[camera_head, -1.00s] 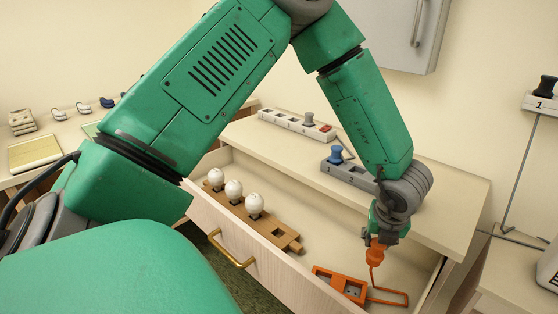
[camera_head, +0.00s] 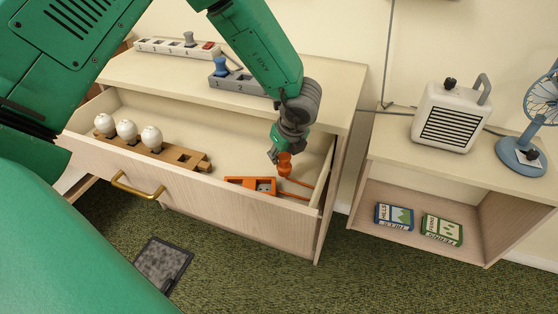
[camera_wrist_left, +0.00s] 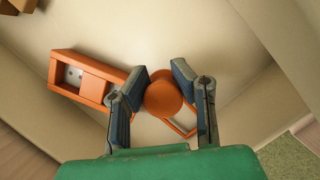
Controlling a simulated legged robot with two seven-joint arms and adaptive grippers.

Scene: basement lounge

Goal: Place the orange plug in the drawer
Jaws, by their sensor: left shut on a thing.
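The drawer (camera_head: 225,128) is pulled open under the wooden top. My left gripper (camera_head: 279,156) reaches into its right end and is shut on the orange plug (camera_head: 285,168). In the left wrist view, the plug (camera_wrist_left: 163,98) sits between the two fingers (camera_wrist_left: 160,84). An orange socket strip (camera_head: 236,181) lies in the drawer beside the plug, with an orange cord (camera_head: 297,182) near it. The strip also shows in the left wrist view (camera_wrist_left: 92,90). Whether the plug touches the drawer floor is hard to tell. My right gripper is not in view.
A wooden holder (camera_head: 188,158) with several white bulbs lies in the drawer's left part. A grey strip (camera_head: 240,83) with a blue plug (camera_head: 220,67) and a white strip (camera_head: 160,46) stand on top. A heater (camera_head: 450,117) and a fan (camera_head: 520,152) stand on the right cabinet.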

